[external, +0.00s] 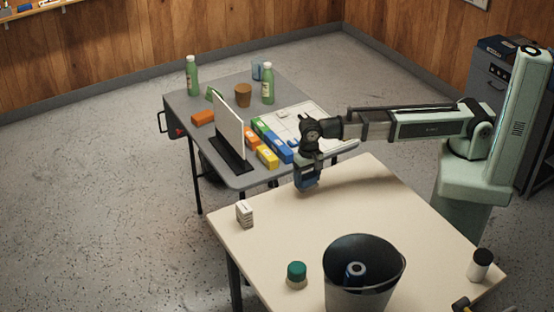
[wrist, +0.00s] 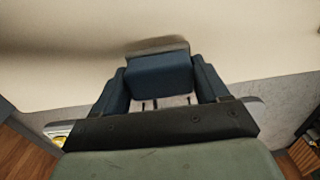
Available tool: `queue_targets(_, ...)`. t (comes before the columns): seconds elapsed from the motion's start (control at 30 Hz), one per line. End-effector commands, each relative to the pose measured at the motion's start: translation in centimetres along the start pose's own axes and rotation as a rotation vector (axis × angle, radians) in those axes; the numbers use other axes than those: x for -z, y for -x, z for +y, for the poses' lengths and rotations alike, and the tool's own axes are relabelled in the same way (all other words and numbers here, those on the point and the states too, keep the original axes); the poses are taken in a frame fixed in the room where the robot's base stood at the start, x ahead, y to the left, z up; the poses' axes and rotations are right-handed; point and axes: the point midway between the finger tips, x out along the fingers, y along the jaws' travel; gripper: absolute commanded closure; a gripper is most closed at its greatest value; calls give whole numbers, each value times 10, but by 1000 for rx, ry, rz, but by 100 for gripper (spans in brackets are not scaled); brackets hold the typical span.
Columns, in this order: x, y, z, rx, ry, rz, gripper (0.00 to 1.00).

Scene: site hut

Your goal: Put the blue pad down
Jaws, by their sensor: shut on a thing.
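My gripper (external: 307,184) is at the far left edge of the cream table (external: 350,215), pointing down. It is shut on the blue pad (wrist: 160,75), a dark blue block that sits between the two fingers in the wrist view. In the external view the pad is hard to tell apart from the dark fingers. The held pad is close to the tabletop; I cannot tell whether it touches it.
A bin (external: 366,285) stands on the cream table, near a green-lidded jar (external: 297,274), a small white box (external: 244,213) and a black-capped jar (external: 480,265). The table's middle is clear. A grey table (external: 185,105) with bottles and several coloured blocks stands behind.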

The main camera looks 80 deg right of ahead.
Motion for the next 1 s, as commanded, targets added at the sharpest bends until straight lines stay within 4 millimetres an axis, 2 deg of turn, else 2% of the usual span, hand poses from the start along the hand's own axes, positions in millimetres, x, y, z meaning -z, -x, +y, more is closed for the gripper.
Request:
queue_targets(0.33,0,-33,1,-1,0,0,66)
queue_targets(0.77,0,-37,0,0,0,0,66)
queue_targets(0.8,0,-37,0,0,0,0,22)
queue_targets(1.0,0,-37,0,0,0,0,3)
